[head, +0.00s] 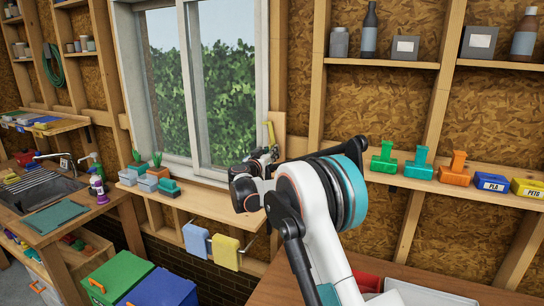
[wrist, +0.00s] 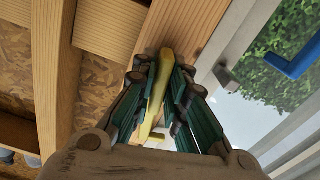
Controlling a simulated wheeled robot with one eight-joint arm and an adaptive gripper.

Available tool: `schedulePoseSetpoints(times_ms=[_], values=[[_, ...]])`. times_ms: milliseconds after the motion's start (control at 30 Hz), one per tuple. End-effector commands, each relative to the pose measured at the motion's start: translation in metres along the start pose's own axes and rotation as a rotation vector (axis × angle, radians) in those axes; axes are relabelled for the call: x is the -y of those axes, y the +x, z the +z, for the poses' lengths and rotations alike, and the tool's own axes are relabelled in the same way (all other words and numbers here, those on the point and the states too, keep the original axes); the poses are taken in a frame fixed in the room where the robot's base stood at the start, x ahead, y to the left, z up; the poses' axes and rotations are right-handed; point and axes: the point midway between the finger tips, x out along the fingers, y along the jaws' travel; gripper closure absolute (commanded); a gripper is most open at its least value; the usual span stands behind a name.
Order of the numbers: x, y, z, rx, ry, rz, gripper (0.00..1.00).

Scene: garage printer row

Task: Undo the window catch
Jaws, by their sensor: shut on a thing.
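The window catch shows as a yellow lever (head: 271,132) on a wooden board just right of the window frame. In the wrist view the yellow lever (wrist: 155,95) runs lengthwise between the fingers, its end showing past the tips. My gripper (head: 268,154) is at the lower part of the lever; in the wrist view its dark and teal fingers (wrist: 161,68) are shut on the lever from both sides. The gripper hides the lever's lower part in the head view. The window (head: 190,80) has a white frame and appears closed.
A sill shelf (head: 205,204) below the window holds potted plants (head: 155,172). Blue and yellow cloths (head: 227,252) hang under it. A right-hand shelf (head: 400,182) carries coloured holders and boxes. A blue handle (wrist: 296,64) and small grey block (wrist: 226,78) are beside the lever.

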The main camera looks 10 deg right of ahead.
Motion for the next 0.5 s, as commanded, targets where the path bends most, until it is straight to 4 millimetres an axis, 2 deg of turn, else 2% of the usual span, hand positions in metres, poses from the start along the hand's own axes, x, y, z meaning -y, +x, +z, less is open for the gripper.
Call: schedulePoseSetpoints(times_ms=[200, 500], values=[[0.0003, -0.0007, 0.0032, 0.003, 0.121, 0.001, 1.00], [0.0002, -0.0007, 0.0030, 0.004, 0.198, 0.001, 1.00]])
